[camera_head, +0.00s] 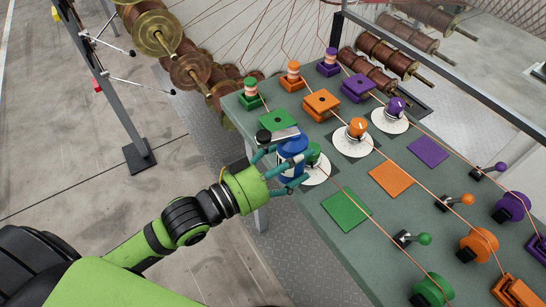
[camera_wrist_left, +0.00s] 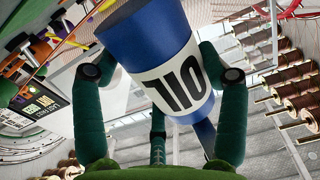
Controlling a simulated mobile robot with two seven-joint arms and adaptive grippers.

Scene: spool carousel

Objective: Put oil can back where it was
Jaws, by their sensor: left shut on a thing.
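A blue oil can (camera_head: 291,147) with a dark cap and spout is in my left gripper (camera_head: 286,168), above the near left edge of the green table (camera_head: 330,225). In the left wrist view the can (camera_wrist_left: 160,35) shows a white band with "OIL", and teal fingers close around it from both sides; it is tilted in that picture. The left gripper (camera_wrist_left: 158,110) is shut on the can. The can partly hides a green knob (camera_head: 313,152) and a white disc (camera_head: 316,172) behind it. My right gripper is not in view.
Green, orange and purple squares, knobs and levers cover the table, such as the orange knob (camera_head: 357,128) and the green lever (camera_head: 424,239). Thin wires run across it. Brown spools (camera_head: 155,33) stand behind. A dark post (camera_head: 138,155) stands at left; the floor between is clear.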

